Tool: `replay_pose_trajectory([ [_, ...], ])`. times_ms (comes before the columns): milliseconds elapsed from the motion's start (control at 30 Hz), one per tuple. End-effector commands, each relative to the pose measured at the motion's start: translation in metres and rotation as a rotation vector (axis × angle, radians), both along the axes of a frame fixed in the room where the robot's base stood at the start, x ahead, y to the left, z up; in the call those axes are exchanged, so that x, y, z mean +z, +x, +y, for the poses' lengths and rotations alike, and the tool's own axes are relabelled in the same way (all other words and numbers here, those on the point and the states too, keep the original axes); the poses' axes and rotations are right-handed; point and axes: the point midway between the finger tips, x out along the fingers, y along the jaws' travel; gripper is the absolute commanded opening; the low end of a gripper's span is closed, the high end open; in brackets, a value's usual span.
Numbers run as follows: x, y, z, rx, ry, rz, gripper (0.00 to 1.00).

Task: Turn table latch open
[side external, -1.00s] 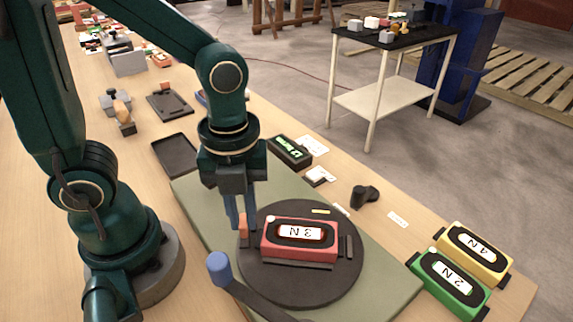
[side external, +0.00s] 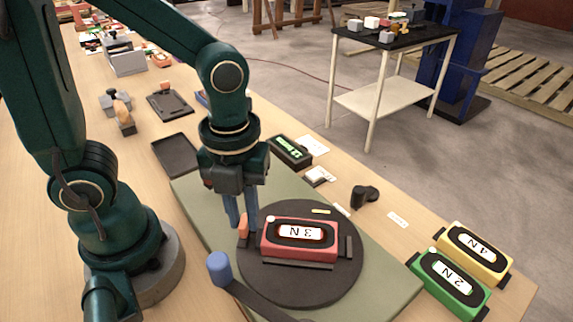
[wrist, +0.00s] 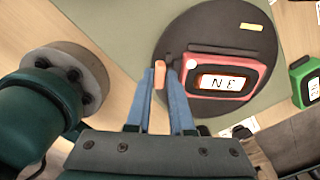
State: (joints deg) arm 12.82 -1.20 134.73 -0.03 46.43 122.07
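The dark round turntable (side external: 298,288) carries a red box marked "3 N" (side external: 325,232), which also shows in the wrist view (wrist: 240,68). The latch (side external: 243,231) is a small upright orange tab at the turntable's left edge, beside the red box. My gripper (side external: 236,222) points down with its blue fingers just behind the latch. In the wrist view my gripper (wrist: 160,72) is open, with a clear gap between its fingers. The orange latch (wrist: 160,69) shows at the fingertips within that gap; I cannot tell whether either finger touches it.
A crank arm with a blue knob (side external: 219,268) lies left of the turntable. Green "2 N" (side external: 450,285) and yellow "4 N" (side external: 474,253) boxes stand at right. A black-green box (side external: 290,152) and a black part (side external: 365,197) lie behind. The olive mat (side external: 196,203) has bare room.

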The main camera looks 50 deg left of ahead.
Motion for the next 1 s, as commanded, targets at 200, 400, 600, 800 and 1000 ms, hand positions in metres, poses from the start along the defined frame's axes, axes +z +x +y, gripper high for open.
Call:
replay_pose_trajectory([
  [200, 0.000, 0.000, 0.000, 0.001, 0.000, 0.000, 0.46],
  [400, 0.004, 0.000, 0.000, 0.001, 0.000, -0.001, 0.46],
  [600, 0.027, 0.001, 0.000, 0.001, -0.001, -0.007, 0.46],
  [800, 0.046, 0.001, 0.000, 0.001, -0.001, -0.004, 0.46],
  [1000, 0.052, 0.000, 0.000, 0.001, -0.001, -0.001, 0.46],
])
